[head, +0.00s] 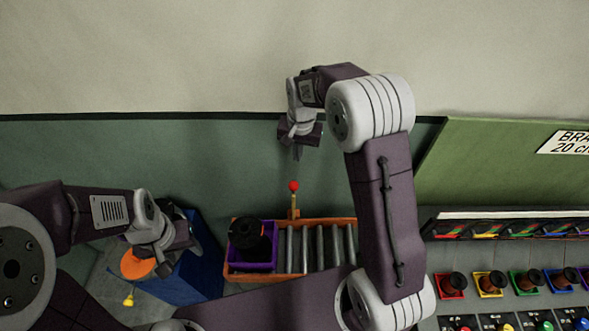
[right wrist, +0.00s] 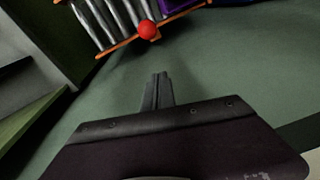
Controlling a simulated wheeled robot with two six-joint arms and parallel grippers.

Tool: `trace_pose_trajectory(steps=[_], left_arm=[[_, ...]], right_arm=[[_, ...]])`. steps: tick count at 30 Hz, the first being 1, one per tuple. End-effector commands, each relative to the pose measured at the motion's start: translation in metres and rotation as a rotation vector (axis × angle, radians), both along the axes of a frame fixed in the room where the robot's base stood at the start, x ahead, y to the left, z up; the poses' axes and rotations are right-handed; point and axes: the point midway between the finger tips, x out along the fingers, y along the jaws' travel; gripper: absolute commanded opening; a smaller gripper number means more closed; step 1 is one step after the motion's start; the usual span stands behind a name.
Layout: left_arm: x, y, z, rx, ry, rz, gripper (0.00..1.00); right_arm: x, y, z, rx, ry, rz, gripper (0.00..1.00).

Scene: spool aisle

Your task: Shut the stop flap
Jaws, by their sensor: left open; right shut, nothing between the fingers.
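A lever with a red ball (head: 293,186) on a yellow stem stands upright at the far edge of the orange-framed roller bed (head: 345,221). I cannot make out the stop flap itself. The red ball (right wrist: 148,29) also shows in the right wrist view, at the edge of the rollers. My right gripper (head: 297,153) is shut and empty, above and apart from the ball. Its closed fingertips (right wrist: 158,78) point toward the rollers. My left gripper (head: 167,262) is open, over the blue box at the left. My right arm hides part of the rollers.
A purple tray (head: 252,267) with a dark spool (head: 246,236) sits on the left of the roller bed. Several spools in coloured trays (head: 490,284) line the right. The green wall is close behind.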

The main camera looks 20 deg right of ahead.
Motion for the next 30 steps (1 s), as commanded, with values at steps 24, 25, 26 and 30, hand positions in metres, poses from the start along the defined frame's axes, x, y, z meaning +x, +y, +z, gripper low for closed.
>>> trace_pose_trajectory(steps=[24, 25, 26, 30], left_arm=[[0.000, 0.000, 0.022, 0.000, 0.000, 0.000, 0.50], [0.000, 0.000, 0.022, 0.000, 0.000, 0.000, 0.50], [0.000, 0.000, 0.021, 0.000, 0.000, 0.000, 0.50], [0.000, 0.000, 0.009, 0.000, 0.000, 0.000, 0.50]], right_arm=[[-0.029, 0.017, -0.046, 0.000, -0.001, 0.000, 0.00], [-0.029, 0.017, -0.046, 0.000, -0.002, 0.000, 0.00], [-0.029, 0.017, -0.046, -0.001, -0.004, 0.000, 0.00], [-0.029, 0.018, -0.051, -0.007, -0.028, 0.002, 0.00]])
